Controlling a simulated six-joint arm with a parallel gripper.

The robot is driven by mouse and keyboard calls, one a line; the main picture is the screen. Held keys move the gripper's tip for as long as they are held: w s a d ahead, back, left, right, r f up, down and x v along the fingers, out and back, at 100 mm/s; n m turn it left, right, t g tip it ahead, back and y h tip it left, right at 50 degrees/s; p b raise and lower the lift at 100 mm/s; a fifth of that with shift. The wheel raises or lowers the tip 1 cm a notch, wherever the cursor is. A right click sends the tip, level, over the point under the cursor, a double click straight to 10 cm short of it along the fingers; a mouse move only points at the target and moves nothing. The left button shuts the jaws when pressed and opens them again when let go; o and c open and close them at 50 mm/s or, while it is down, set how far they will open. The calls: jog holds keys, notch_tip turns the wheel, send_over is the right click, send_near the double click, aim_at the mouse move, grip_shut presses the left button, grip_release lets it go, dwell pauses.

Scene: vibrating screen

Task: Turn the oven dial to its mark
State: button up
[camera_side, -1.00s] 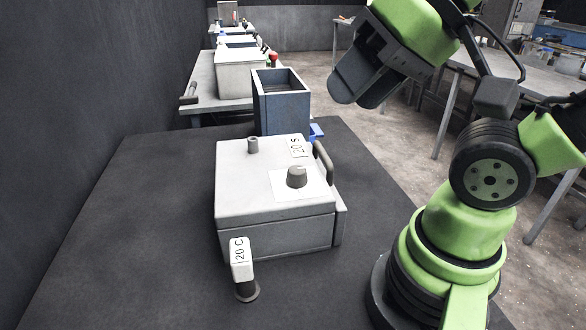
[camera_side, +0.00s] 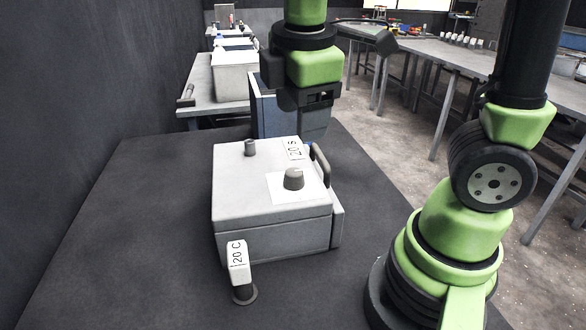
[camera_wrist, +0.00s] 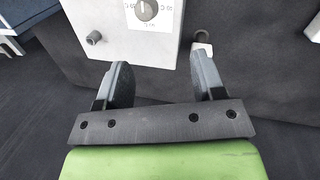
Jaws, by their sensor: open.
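The oven is a light grey box (camera_side: 245,190) on the dark table. Its dial (camera_side: 293,179) is a grey round knob on a white plate on the box's top. In the wrist view the dial (camera_wrist: 146,10) is at the top edge, with a light pointer line toward the picture's top and small markings around it, too small to read. My gripper (camera_side: 314,118) is above the box's far side in the side view, apart from the dial. In the wrist view my gripper (camera_wrist: 163,72) has its two fingers spread and nothing between them.
A short grey peg (camera_side: 250,148) and a handle (camera_side: 320,165) stand up from the box. A "20 C" sign post (camera_side: 238,263) stands in front. A blue open bin (camera_side: 262,108) is behind. The table's left side is clear.

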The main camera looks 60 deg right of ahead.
aim_at(294, 172)
jog(key=w+d+f+n, duration=0.1)
jog(key=f+n, duration=0.1)
jog(key=f, duration=0.2)
jog(key=w+d+f+n+g+h, duration=0.1)
jog(key=f+n, duration=0.1)
jog(key=f, duration=0.2)
jog(key=w+d+f+n+h, duration=0.1)
jog(key=d+f+n, duration=0.1)
jog(key=f, duration=0.3)
jog(key=shift+w+n, duration=0.35)
jog(key=shift+n, duration=0.15)
jog(key=c, duration=0.9)
